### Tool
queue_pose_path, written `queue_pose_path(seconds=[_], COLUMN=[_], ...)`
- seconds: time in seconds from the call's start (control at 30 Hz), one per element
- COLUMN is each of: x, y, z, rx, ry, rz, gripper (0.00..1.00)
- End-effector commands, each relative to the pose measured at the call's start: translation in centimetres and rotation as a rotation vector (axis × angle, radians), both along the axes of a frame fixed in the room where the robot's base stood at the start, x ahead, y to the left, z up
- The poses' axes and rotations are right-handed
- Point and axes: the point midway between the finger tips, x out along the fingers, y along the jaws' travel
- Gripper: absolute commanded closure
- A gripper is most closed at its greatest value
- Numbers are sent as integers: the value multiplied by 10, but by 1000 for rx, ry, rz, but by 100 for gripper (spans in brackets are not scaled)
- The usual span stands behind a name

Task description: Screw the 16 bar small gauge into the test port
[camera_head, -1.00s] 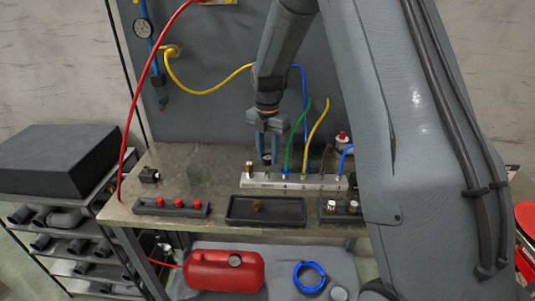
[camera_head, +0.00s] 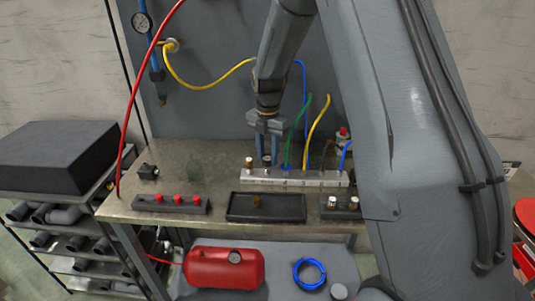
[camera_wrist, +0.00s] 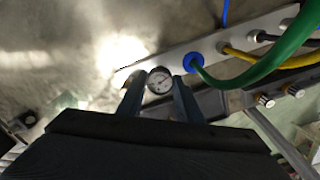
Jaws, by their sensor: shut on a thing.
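My gripper (camera_head: 268,161) points down over the back edge of the silver manifold bar (camera_head: 298,178). In the wrist view its two fingers (camera_wrist: 158,88) are shut on a small round gauge (camera_wrist: 159,80) with a white dial and dark rim. The dial's marks are too small to read. The manifold (camera_wrist: 150,68) passes just beyond the gauge in that view.
A black tray (camera_head: 235,213) holds a brass piece. A rack with red caps (camera_head: 172,203) stands at left. The bench (camera_head: 205,160) is mostly clear left of the manifold.

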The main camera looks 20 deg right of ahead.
Motion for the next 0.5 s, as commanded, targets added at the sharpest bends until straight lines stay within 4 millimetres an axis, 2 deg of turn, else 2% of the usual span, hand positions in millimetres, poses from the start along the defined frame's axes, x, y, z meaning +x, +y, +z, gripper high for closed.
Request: queue_pose_path(seconds=[0.2, 0.23, 0.33, 0.5], x=[0, 0, 0, 0], y=[0, 0, 0, 0], z=[-5, -5, -5, -4], rx=[0, 0, 0, 0], ry=[0, 0, 0, 0], rz=[0, 0, 0, 0], gripper=[89, 63, 46, 46])
